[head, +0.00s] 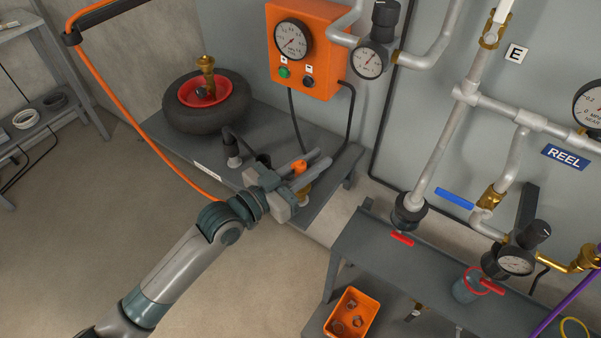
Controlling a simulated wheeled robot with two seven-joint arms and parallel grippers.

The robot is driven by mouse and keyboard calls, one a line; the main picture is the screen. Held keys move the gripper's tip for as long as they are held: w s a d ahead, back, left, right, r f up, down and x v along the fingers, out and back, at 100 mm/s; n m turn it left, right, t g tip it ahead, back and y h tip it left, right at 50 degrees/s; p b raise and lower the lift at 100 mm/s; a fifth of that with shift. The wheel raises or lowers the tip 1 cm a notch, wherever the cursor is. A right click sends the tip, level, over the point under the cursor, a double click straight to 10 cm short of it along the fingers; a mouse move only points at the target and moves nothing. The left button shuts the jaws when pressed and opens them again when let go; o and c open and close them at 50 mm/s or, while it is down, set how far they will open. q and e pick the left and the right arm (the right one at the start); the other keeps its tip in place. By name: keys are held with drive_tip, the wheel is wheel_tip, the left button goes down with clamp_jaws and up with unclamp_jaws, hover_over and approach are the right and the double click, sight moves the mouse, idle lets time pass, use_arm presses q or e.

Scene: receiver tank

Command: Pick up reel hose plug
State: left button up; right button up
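A small fitting with an orange top (299,167) and a brass lower part stands at the low grey bench's right end; it may be the reel hose plug, but no label shows on it. My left gripper (312,164) reaches over the bench from the lower left. Its two fingers are apart, with the orange top between them. I cannot tell whether they touch it. The near finger hides part of the fitting. My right gripper is not in view.
The low bench (205,160) carries a black wheel with a red hub (207,95). An orange gauge box (305,50) hangs behind. Pipes, gauges and a blue REEL sign (565,157) are at right. An orange bin (351,313) is low.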

use_arm(q)
clamp_jaws()
drive_tip(key=shift+r, duration=0.1)
drive_tip(key=s+d+r, duration=0.7)
drive_tip(key=s+r, duration=0.2)
drive_tip(key=r, duration=0.2)
drive_tip(key=shift+d, duration=0.35)
drive_tip(key=shift+w+f, duration=0.1)
